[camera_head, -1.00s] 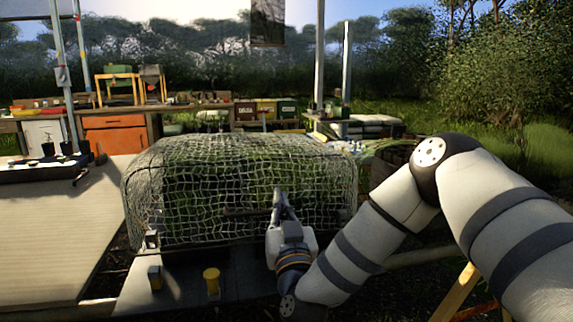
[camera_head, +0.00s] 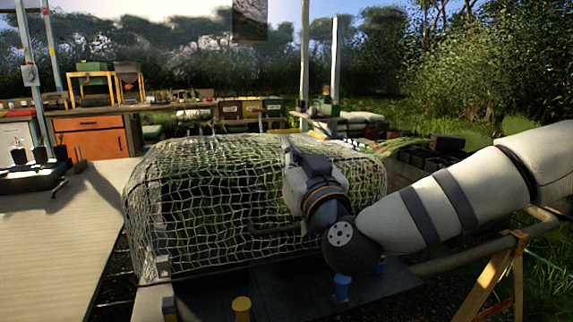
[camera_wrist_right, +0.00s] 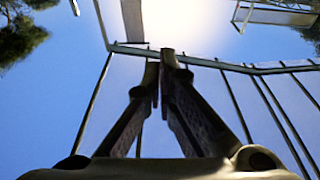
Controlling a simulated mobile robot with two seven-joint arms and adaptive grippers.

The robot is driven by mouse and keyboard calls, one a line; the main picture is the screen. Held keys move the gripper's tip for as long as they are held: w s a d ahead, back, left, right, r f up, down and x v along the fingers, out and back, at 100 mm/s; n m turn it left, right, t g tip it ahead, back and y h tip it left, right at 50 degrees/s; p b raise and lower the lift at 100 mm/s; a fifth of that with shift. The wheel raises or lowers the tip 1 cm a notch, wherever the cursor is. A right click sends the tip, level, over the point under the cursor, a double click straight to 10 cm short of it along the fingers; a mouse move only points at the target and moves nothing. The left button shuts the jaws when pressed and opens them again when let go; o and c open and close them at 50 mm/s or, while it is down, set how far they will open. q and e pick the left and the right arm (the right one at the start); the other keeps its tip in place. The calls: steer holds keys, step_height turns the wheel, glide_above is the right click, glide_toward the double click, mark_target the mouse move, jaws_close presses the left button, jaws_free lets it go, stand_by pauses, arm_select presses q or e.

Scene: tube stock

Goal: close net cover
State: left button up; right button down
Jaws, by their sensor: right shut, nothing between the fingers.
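The net cover (camera_head: 200,195) is a pale mesh draped in a rounded box shape over green plants. Its front lower edge hangs close to a dark board (camera_head: 270,290), and I cannot tell whether it touches. A dark bar (camera_head: 272,230) shows at the net's front, partly behind my arm. My right gripper (camera_head: 288,148) points up in front of the net's upper right part, and contact with the net cannot be told. In the right wrist view its fingers (camera_wrist_right: 168,55) are together and empty, against the sky. My left gripper is not in view.
A yellow peg (camera_head: 241,308) and a blue peg (camera_head: 342,287) stand on the dark board. A pale tabletop (camera_head: 60,240) lies at left. A wooden trestle (camera_head: 490,285) stands at right. An orange cabinet (camera_head: 90,137) and crates stand behind.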

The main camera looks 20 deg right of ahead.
mark_target(251, 183)
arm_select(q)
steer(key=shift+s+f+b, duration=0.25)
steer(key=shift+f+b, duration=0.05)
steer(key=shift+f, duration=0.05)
arm_select(e)
steer(key=shift+w+f, duration=1.55)
steer(key=shift+w, duration=0.1)
